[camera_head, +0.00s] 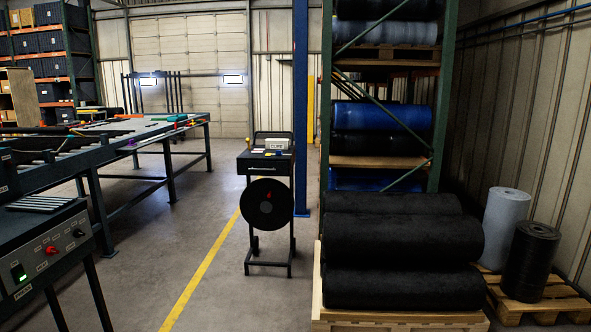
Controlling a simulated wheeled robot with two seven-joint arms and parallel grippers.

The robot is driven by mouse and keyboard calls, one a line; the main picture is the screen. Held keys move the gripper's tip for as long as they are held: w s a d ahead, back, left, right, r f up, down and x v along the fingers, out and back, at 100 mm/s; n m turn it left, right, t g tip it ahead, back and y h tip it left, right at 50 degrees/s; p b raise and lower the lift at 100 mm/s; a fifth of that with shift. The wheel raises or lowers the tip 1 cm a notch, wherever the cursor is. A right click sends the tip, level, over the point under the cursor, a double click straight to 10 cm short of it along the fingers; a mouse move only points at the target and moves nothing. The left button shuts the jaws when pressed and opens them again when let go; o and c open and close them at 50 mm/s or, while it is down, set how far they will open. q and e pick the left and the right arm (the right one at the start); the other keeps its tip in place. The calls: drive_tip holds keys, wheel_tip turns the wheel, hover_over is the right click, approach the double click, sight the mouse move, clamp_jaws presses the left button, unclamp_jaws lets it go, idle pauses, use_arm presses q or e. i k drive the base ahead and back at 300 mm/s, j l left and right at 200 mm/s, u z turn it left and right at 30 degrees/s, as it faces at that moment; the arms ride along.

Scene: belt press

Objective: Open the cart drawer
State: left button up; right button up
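A small dark cart (276,227) stands on the floor near the middle of the head view, some distance away. Its drawer (257,168) is under the top, with a thin light handle on the front, and looks closed. A large black disc or reel (266,204) with a small red mark hangs on the cart front below the drawer. Several small items (275,146) lie on the cart top; they are too small to tell apart. Neither of my grippers shows in this view.
A long work table (150,129) and a control panel (50,250) with knobs stand at left. Black rolls (400,285) on a pallet (400,320) and a tall rack (445,80) stand at right. The floor with a yellow line (205,265) is clear before the cart.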

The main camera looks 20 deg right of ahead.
sight(249, 166)
drive_tip(key=i+l+z, duration=0.35)
drive_tip(key=i, duration=0.35)
drive_tip(key=i+j+z, duration=0.1)
drive_tip(key=i+z, duration=0.25)
drive_tip(key=i, duration=0.4)
